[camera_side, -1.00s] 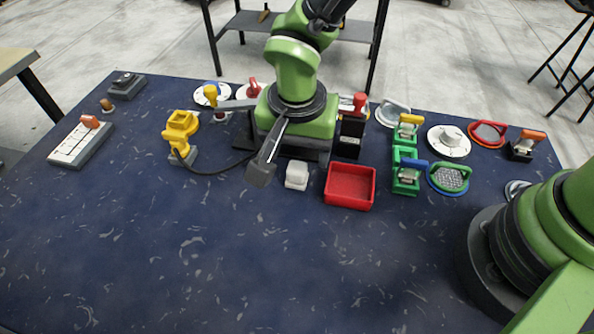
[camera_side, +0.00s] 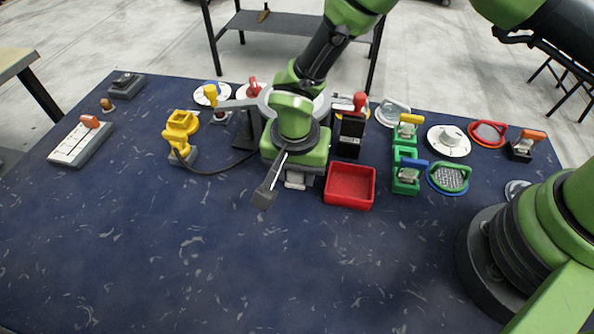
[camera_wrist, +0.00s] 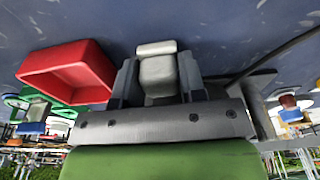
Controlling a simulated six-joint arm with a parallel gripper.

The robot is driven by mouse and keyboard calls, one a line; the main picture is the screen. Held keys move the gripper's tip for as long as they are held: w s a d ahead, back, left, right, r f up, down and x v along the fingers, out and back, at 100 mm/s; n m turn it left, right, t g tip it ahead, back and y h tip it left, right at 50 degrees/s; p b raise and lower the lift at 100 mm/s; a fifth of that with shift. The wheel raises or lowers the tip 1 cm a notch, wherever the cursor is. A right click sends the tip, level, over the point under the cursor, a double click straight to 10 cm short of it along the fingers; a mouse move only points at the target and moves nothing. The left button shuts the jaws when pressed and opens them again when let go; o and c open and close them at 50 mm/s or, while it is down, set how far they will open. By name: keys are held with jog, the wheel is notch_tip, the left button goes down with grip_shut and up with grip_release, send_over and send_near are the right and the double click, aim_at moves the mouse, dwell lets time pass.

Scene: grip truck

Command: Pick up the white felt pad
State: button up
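The white felt pad (camera_wrist: 157,72) is a small pale block on the blue table. In the wrist view it lies between the two dark fingers of my gripper (camera_wrist: 158,78). The fingers are spread, one on each side and close to the pad; firm contact does not show. In the side view my gripper (camera_side: 295,170) points down over the pad (camera_side: 296,181), and hides most of it.
A red open tray (camera_side: 350,203) stands just right of the pad and shows empty. Green blocks with handles (camera_side: 406,176) stand farther right. A yellow cabled tool (camera_side: 181,130) stands to the left. The table's front (camera_side: 200,270) is clear.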

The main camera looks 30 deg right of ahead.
jog(key=c, duration=0.3)
notch_tip(320, 180, up, 10)
jog(key=shift+r, duration=0.1)
dwell(0.3)
